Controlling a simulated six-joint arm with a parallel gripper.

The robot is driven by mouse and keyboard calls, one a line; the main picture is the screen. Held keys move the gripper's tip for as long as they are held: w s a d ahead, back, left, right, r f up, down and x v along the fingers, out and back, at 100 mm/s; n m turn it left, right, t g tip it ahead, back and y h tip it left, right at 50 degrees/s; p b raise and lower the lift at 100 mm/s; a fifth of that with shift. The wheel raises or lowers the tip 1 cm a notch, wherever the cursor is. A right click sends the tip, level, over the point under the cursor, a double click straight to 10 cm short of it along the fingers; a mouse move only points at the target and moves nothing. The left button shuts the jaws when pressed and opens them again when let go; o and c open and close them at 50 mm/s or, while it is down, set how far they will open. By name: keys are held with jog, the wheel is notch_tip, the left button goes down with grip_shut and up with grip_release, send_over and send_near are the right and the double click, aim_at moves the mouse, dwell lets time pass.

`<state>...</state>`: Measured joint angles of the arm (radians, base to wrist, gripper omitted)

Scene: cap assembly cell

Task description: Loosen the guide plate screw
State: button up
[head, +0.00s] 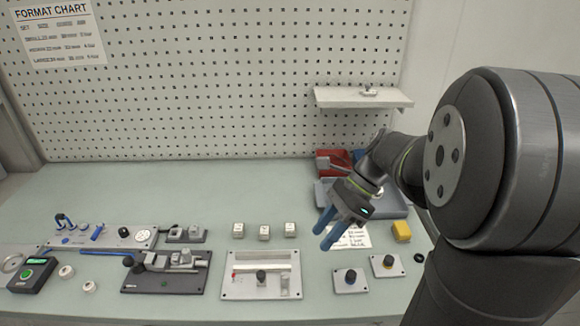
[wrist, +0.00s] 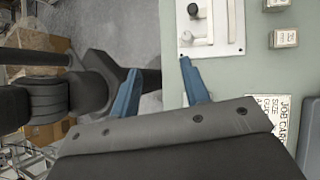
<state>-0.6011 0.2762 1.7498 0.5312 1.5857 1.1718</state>
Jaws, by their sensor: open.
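A pale plate (head: 235,290) lies on the bench at front centre, with a slot, a light bar and an upright black knob (head: 262,277) on it. I cannot tell for sure that this knob is the guide plate screw. The plate's corner also shows at the top of the wrist view (wrist: 233,50), with a dark round knob (wrist: 192,9). My gripper (head: 322,231) is open and empty, with blue fingers, above the bench to the right of the plate. In the wrist view my fingers (wrist: 160,68) are spread apart and touch nothing.
Two small knob plates (head: 350,287) (head: 382,271) and a yellow block (head: 401,230) stand to the right. Several small white blocks (head: 264,232) stand behind the plate. A dark fixture (head: 140,284) is to its left. A job card (head: 352,240) and blue tray (head: 396,208) lie near my gripper.

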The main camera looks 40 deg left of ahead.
jog(key=s+a+r+t+h, duration=0.1)
jog(key=s+a+r+t, duration=0.1)
jog(key=r, duration=0.6)
jog(key=s+a+r+t+h, duration=0.1)
jog(key=s+a+r+t, duration=0.2)
jog(key=r, duration=0.4)
jog(key=shift+a+r+m+t+h, duration=0.3)
jog(key=shift+a+r+t, duration=0.1)
jog(key=shift+t, duration=0.3)
jog(key=shift+f, duration=0.1)
jog(key=w+d+f+g+y, duration=0.1)
jog(key=w+d+f+g, duration=0.1)
jog(key=f, duration=0.6)
jog(key=w+d+f+g+y, duration=0.2)
jog(key=w+d+f+g, duration=0.1)
jog(key=f, duration=0.6)
jog(key=shift+w+d+g, duration=0.2)
jog(key=shift+d+g, duration=0.6)
jog(key=shift+g, duration=0.2)
